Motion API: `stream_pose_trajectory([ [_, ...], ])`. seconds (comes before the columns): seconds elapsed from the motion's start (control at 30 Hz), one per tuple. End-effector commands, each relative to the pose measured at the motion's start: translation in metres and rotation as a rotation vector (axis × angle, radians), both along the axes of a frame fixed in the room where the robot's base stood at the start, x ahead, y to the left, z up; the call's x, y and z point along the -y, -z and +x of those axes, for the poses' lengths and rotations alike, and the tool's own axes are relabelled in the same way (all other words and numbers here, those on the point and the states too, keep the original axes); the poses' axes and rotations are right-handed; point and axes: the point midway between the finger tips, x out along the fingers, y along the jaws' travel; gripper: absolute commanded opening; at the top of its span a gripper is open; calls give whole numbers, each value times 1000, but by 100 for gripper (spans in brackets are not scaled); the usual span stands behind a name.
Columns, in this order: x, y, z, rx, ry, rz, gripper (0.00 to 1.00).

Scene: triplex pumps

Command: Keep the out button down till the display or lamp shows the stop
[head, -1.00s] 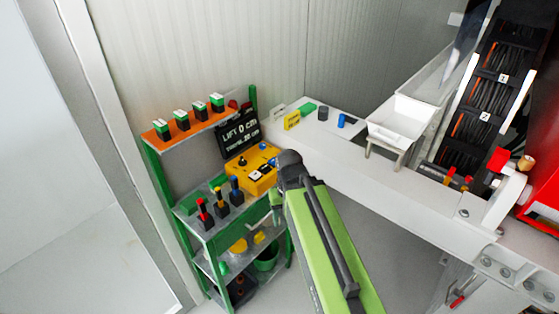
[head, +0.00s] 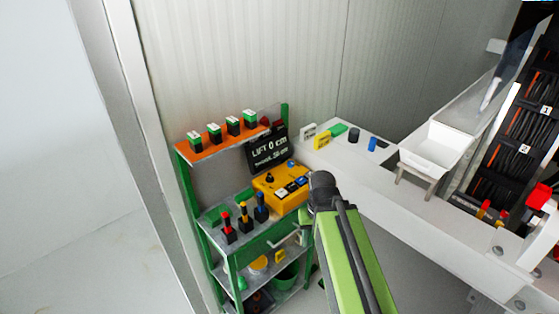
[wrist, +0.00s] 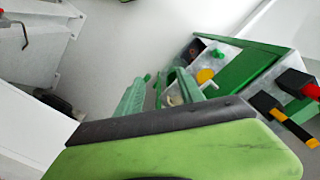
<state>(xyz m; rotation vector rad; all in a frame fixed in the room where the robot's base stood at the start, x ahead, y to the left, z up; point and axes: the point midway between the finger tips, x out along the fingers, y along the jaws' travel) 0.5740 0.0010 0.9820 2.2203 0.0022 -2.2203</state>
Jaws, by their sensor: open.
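The yellow control box (head: 267,193) sits on the green shelf rack, with a black knob, blue buttons and pale buttons on top. I cannot tell which button is the out button. Behind it the black display (head: 268,151) reads "LIFT 0 cm" over a smaller blurred line. My green arm reaches up just right of the box in the head view, its dark joint close to the box's right end. My gripper (wrist: 155,90) shows in the wrist view as two ridged green fingers held apart, with nothing between them. The box is not clearly seen there.
The rack's orange top shelf (head: 205,145) holds several green-and-black blocks. Red, yellow and blue-topped black handles (head: 244,219) stand before the box. A white bench (head: 390,181) to the right carries small blocks and a white tray (head: 435,150). Open floor lies left.

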Motion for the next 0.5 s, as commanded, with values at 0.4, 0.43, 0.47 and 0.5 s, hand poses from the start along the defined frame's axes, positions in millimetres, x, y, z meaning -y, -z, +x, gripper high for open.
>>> stream_pose_trajectory([
  [0.4,0,0,0,0,0,0,0],
  [0.43,0,0,0,0,0,0,0],
  [0.47,0,0,0,0,0,0,0],
  [0.5,0,0,0,0,0,0,0],
])
